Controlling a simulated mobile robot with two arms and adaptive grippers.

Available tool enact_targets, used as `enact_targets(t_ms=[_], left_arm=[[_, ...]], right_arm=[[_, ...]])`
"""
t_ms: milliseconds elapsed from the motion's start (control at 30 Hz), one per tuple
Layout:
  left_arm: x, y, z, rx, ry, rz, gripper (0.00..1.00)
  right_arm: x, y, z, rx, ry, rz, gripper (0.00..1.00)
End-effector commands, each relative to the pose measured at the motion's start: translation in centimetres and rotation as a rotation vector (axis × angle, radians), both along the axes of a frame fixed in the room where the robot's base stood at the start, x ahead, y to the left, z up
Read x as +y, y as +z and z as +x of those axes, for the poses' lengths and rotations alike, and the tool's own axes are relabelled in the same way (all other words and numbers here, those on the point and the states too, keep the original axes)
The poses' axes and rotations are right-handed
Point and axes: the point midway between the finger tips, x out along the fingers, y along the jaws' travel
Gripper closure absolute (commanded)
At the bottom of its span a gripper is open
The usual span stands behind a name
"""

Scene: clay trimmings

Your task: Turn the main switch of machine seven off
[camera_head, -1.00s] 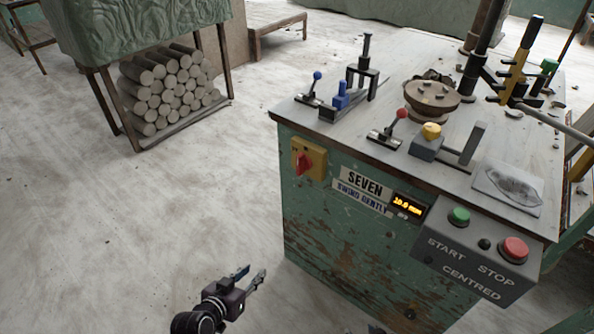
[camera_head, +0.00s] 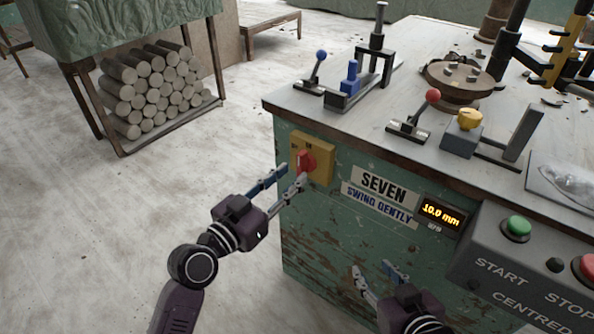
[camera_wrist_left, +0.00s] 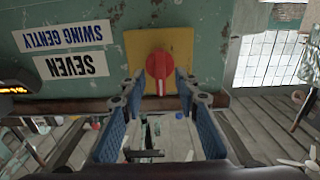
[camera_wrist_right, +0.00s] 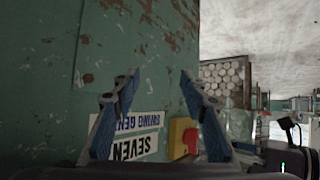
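The main switch is a red rotary knob (camera_head: 306,162) on a yellow plate (camera_head: 325,160), on the green front of the machine, beside the label SEVEN (camera_head: 383,187). My left gripper (camera_head: 287,180) is open just in front of the switch. In the left wrist view the red knob (camera_wrist_left: 159,66) stands beyond and between the two open fingers (camera_wrist_left: 157,105); I cannot tell whether they touch it. My right gripper (camera_head: 375,280) is open and empty before the lower front panel. The right wrist view shows the red knob (camera_wrist_right: 190,140) past its right finger.
A display (camera_head: 441,215) reads 10.0 mm. The control box (camera_head: 520,275) with green START (camera_head: 517,228) and red STOP (camera_head: 588,268) buttons juts out at right. Levers and a round plate (camera_head: 460,82) stand on top.

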Motion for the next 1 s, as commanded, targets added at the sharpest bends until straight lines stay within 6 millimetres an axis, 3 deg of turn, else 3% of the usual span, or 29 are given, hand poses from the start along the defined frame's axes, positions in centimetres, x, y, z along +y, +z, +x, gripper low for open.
enact_targets(t_ms=[200,567,833,1000], left_arm=[[-1.6,0.0,2.2,0.000,0.000,-0.003,0.71],[-2.0,-0.1,2.7,0.002,0.000,0.001,0.71],[-2.0,-0.1,2.7,0.002,0.000,0.000,1.00],[-2.0,-0.1,2.7,0.002,0.000,0.000,1.00]], right_arm=[[0.5,1.2,1.0,-0.067,0.005,0.016,0.60],[0.6,1.6,1.2,-0.086,0.006,0.021,0.60],[0.6,1.6,1.2,-0.085,0.006,0.021,0.60],[0.6,1.6,1.2,-0.085,0.006,0.021,0.60]])
